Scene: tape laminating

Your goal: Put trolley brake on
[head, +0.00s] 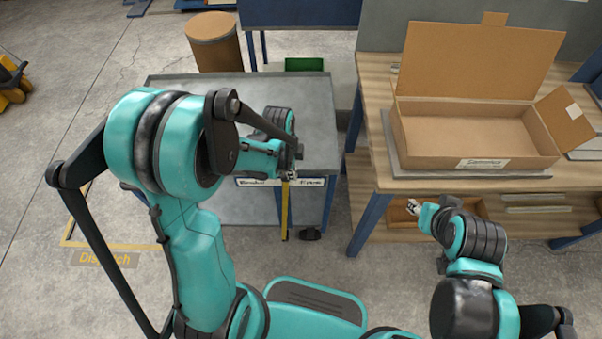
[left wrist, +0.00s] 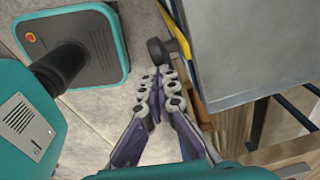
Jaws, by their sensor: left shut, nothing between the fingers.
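The grey-topped trolley (head: 183,90) stands ahead, left of the workbench. Its front edge carries a white label (head: 312,182) that seems to read "Brake" at left and "Free" at right. A yellow lever (head: 285,215) hangs nearly upright below the label; part of it shows in the left wrist view (left wrist: 177,30). My left gripper (head: 291,175) is shut and empty at the label, near the lever's top; I cannot tell whether they touch. It also shows in the left wrist view (left wrist: 163,78).
A dark caster (head: 311,233) sits under the trolley's front right corner. The wooden workbench (head: 374,98) at right holds an open cardboard box (head: 470,135). A brown bin (head: 214,45) and a green crate (head: 304,64) stand behind the trolley.

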